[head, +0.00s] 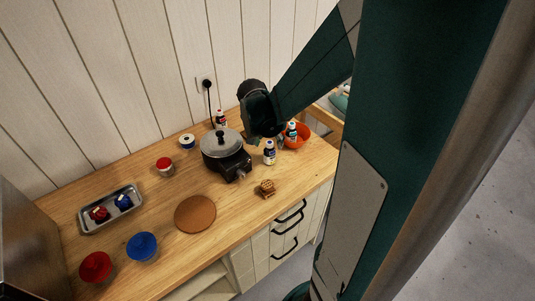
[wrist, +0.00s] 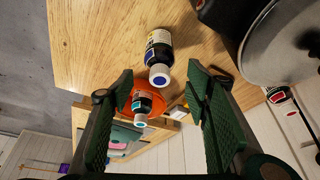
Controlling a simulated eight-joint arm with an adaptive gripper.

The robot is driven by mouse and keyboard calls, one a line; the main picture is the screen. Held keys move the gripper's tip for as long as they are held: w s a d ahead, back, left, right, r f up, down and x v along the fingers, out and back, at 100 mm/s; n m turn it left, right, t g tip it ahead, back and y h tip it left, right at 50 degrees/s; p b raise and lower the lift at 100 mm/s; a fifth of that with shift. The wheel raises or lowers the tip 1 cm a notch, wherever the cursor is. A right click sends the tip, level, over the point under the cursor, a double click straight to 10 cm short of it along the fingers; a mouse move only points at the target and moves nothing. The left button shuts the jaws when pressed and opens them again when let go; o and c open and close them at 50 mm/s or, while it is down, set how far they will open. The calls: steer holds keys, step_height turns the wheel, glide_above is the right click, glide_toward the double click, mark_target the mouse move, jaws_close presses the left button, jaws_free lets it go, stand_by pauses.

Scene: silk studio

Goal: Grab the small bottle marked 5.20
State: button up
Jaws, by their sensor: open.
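Three small dark bottles show, and I cannot read 5.20 on any of them. One bottle with a white-and-blue cap (head: 269,155) stands on the worktop in front of my gripper; in the wrist view it (wrist: 159,48) lies just beyond the fingertips. A second bottle with a teal-ringed cap (head: 291,131) is in or at the orange bowl; it also shows between the fingers in the wrist view (wrist: 142,104). A red-capped bottle (head: 221,120) stands behind the pot. My gripper (wrist: 158,72) is open and empty, above the worktop.
A lidded pot on a dark burner (head: 222,144) stands close left of my gripper. The orange bowl (head: 302,140) sits near the right end of the worktop. A cork mat (head: 195,214), red and blue bowls and a metal tray (head: 82,217) lie farther left.

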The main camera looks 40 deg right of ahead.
mark_target(272, 149)
steer(key=shift+f, duration=0.1)
steer(key=shift+x, duration=1.2)
steer(key=shift+b+x, duration=0.45)
steer(key=shift+x, duration=2.15)
steer(key=shift+c, duration=0.7)
steer(key=c, duration=0.9)
